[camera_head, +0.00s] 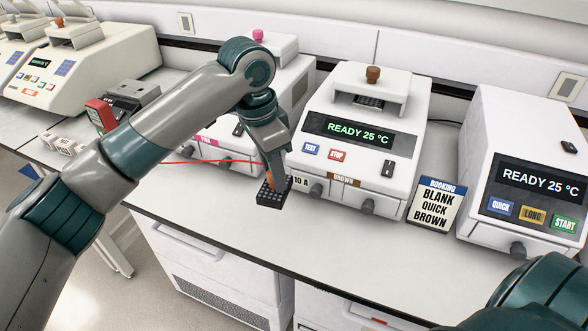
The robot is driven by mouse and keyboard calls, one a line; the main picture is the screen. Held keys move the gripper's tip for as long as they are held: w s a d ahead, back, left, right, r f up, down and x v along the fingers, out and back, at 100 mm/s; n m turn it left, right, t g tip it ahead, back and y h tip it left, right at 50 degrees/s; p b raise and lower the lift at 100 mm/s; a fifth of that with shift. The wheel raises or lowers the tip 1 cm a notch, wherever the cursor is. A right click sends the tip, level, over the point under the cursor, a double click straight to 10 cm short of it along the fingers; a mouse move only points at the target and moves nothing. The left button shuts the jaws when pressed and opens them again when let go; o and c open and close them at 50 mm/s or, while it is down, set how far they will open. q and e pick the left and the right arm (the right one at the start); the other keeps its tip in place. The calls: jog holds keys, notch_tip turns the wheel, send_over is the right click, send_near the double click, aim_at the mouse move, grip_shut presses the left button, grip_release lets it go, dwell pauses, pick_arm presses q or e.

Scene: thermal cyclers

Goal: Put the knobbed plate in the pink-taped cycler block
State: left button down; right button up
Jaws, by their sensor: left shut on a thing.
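My left gripper (272,172) points down and is shut on the knobbed plate (270,193), a small dark plate with a grid of wells. It holds the plate near the bench's front edge, in front of the gap between two cyclers. An orange-brown bit shows between the fingers. The pink-taped cycler (290,75) stands behind my left arm. Its pink knob (258,35) and part of its pink tape (208,140) show; its block is hidden by the arm. My right gripper is out of view.
The brown-taped cycler (411,110) has a raised lid and a dark plate inside. A booking sign (436,205) and a shut cycler (525,120) stand to its right. At left are a red device (101,115), white cubes (62,145) and more cyclers.

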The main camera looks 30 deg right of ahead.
pick_arm(q)
jog(key=w+a+n, duration=0.4)
jog(key=a+n, duration=0.1)
jog(key=a, duration=0.8)
jog(key=s+a+n, duration=0.2)
jog(key=a+n, duration=0.2)
jog(key=a, duration=0.5)
jog(key=s+a+f+n+t+y, duration=0.1)
jog(key=a+n, duration=0.3)
jog(key=a, duration=0.6)
jog(key=s+a+f+n, duration=0.1)
jog(key=s+a+n, duration=0.2)
jog(key=a, duration=0.7)
jog(key=shift+s+a+f+n+t+y, duration=0.2)
jog(key=shift+f+n+t+y, duration=0.15)
jog(key=shift+n, duration=0.65)
jog(key=shift+w+r, duration=0.1)
jog(key=shift+r, duration=0.1)
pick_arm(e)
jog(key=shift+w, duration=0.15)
